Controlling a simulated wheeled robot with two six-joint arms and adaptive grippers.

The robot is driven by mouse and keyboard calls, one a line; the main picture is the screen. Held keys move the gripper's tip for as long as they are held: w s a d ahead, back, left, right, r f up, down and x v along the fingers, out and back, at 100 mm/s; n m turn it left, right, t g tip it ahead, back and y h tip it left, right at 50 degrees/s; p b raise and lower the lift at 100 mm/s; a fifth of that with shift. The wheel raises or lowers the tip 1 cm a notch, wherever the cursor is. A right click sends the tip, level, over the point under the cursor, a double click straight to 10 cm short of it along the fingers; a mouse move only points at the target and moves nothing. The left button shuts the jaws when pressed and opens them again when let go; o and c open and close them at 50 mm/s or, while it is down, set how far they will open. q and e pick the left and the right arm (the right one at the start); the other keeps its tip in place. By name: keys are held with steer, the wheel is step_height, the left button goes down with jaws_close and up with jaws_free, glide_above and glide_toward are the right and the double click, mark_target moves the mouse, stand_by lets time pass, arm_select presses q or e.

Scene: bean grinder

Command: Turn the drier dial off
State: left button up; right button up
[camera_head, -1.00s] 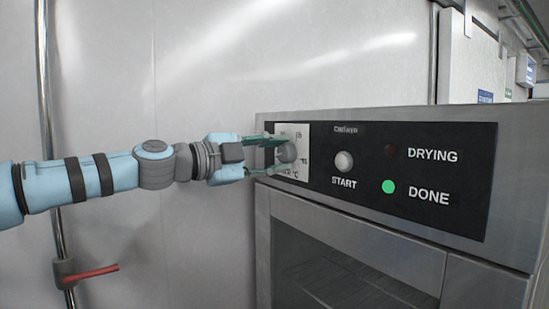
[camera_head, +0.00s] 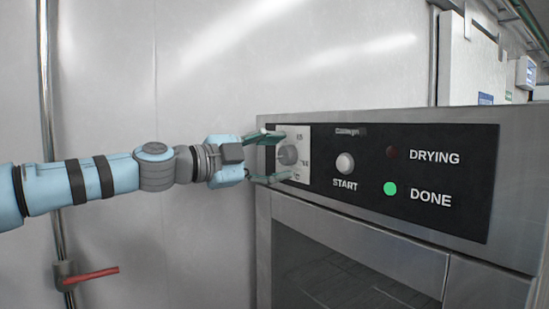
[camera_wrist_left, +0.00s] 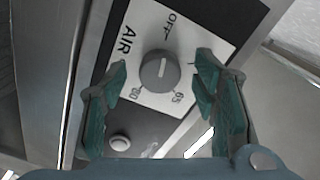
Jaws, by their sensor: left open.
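The drier dial (camera_head: 289,155) is a round grey knob on a white plate at the left end of the drier's front panel. In the left wrist view the dial (camera_wrist_left: 160,71) shows a pale pointer line, with OFF and AIR labels on one side and 60 and 65 on the other. I cannot tell for sure which label the pointer marks. My left gripper (camera_head: 273,158) is open just in front of the plate. In the wrist view its green fingers (camera_wrist_left: 161,82) stand apart on either side of the dial, with gaps to it. My right gripper is not in view.
The black panel also has a START button (camera_head: 345,163), a dark DRYING light (camera_head: 392,153) and a lit green DONE light (camera_head: 390,189). The drier door (camera_head: 340,265) is below. A pipe with a red lever (camera_head: 92,274) runs along the wall at left.

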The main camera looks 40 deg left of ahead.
mark_target(290, 130)
arm_select(q)
steer(key=shift+r, duration=0.2)
steer(key=o, duration=0.6)
steer(key=r, duration=0.2)
steer(key=w+a+r, duration=0.1)
steer(key=r, duration=0.2)
steer(key=w+r, duration=0.1)
steer(key=r, duration=0.2)
steer(key=shift+a+r, duration=0.15)
steer(key=shift+a, duration=0.25)
steer(key=d+f, duration=0.1)
steer(key=d+f+g, duration=0.1)
steer(key=f, duration=0.1)
steer(key=shift+w+d+f+h, duration=0.1)
steer(key=shift+w+f+h, duration=0.05)
steer(key=shift+h, duration=0.15)
steer(key=shift+m, duration=0.3)
steer(key=s+d, duration=0.1)
steer(key=s+d+r, duration=0.1)
steer(key=s, duration=0.2)
steer(key=shift+d+r, duration=0.2)
steer(key=shift+d, duration=0.2)
steer(key=c, duration=0.6)
steer(key=f+b+v, duration=0.2)
steer(key=b+v, duration=0.4)
steer(key=v, duration=0.8)
steer(key=shift+s+a+b, duration=0.25)
steer(key=shift+a+b, duration=0.1)
steer(key=shift+a, duration=0.05)
